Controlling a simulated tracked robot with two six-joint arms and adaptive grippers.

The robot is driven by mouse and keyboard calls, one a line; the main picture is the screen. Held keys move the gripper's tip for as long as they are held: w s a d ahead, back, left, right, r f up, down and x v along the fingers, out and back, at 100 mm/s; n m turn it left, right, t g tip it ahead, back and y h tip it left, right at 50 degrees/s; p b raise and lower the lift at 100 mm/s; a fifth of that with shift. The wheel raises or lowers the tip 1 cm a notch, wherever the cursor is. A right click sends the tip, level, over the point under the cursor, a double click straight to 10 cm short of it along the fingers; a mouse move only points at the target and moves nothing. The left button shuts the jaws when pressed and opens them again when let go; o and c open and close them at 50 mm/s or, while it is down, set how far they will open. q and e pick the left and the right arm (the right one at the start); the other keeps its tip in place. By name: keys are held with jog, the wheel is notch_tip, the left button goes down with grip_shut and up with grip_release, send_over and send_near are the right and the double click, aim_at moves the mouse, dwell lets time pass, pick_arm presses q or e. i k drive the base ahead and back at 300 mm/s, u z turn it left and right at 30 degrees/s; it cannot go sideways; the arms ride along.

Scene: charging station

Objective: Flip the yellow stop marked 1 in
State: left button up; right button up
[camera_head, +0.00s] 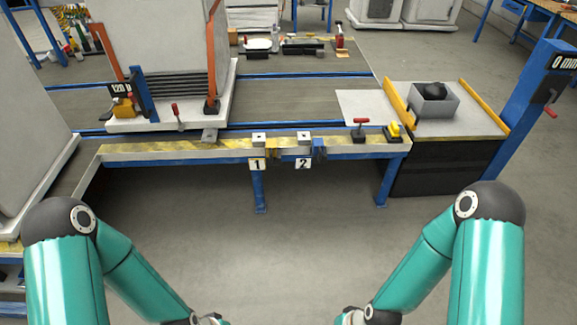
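The yellow stop (271,149) sits at the front edge of the long bench, just right of the white label marked 1 (257,164). It appears to hang at the front of the rail; its exact tilt is too small to tell. A blue stop (319,148) sits to its right, beside the label marked 2 (303,163). My two teal arms reach in from the lower left and lower right. Their wrists are cut off at the bottom edge, well short of the bench, and the gripper fingers are not visible.
A large grey cabinet on a white base (220,95) stands on the bench, left of the stops. A red-handled clamp (360,128) and a yellow-topped block (393,131) are at the bench's right end. A grey bin (434,106) stands farther right. The floor before the bench is clear.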

aim_at(271, 151)
jog(key=z, duration=0.1)
jog(key=i, duration=1)
jog(key=u, duration=0.1)
